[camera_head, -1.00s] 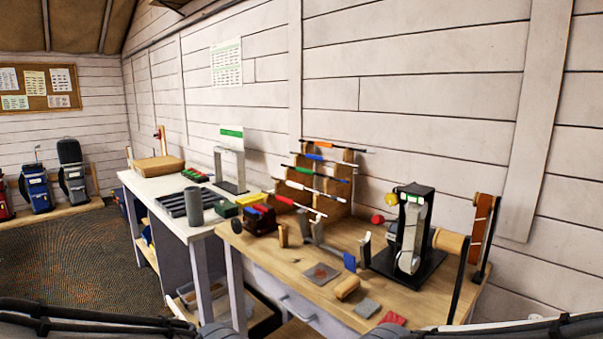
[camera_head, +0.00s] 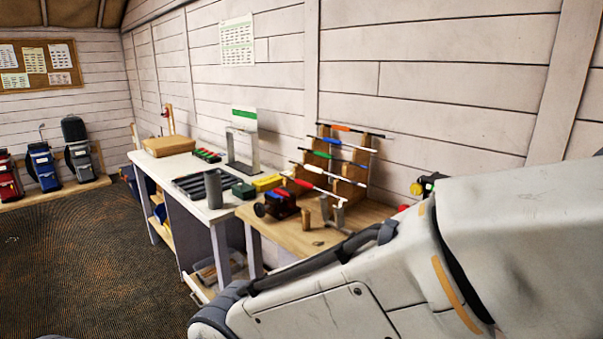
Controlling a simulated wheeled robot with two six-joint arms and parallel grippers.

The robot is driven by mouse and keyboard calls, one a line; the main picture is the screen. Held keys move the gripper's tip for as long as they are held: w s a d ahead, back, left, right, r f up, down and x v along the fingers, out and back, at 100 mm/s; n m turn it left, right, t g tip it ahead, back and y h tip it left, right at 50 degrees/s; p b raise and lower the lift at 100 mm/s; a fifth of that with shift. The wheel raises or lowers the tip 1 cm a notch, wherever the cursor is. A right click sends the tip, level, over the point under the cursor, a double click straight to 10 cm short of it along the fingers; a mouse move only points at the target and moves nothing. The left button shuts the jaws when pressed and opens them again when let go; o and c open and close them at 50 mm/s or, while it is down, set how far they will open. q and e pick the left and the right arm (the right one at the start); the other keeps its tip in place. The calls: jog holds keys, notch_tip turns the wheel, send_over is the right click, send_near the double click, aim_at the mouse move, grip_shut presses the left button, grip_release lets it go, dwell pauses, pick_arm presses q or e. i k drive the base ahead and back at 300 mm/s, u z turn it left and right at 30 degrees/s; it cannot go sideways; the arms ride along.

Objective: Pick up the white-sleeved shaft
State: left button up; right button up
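Several thin shafts with coloured sleeves lie across a stepped wooden rack (camera_head: 349,188) at the back of the wooden bench. The white-sleeved shaft (camera_head: 313,169) appears to be one of the lower ones in the rack, below the shafts with blue and green sleeves. It is small in the picture, and I cannot make out its ends clearly. A large white and grey link of my own arm fills the lower right and hides much of the bench. Neither my left nor my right gripper is in view.
The wooden bench (camera_head: 285,236) bears a dark block with red and blue parts (camera_head: 279,203) before the rack. A white table (camera_head: 165,172) adjoins at left, with a grey cylinder (camera_head: 213,189) near its front edge. Open carpet (camera_head: 80,260) lies at left.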

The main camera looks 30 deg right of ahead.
aim_at(315, 170)
jog(key=u, duration=0.05)
jog(key=i, duration=2.25)
jog(key=z, duration=2.6)
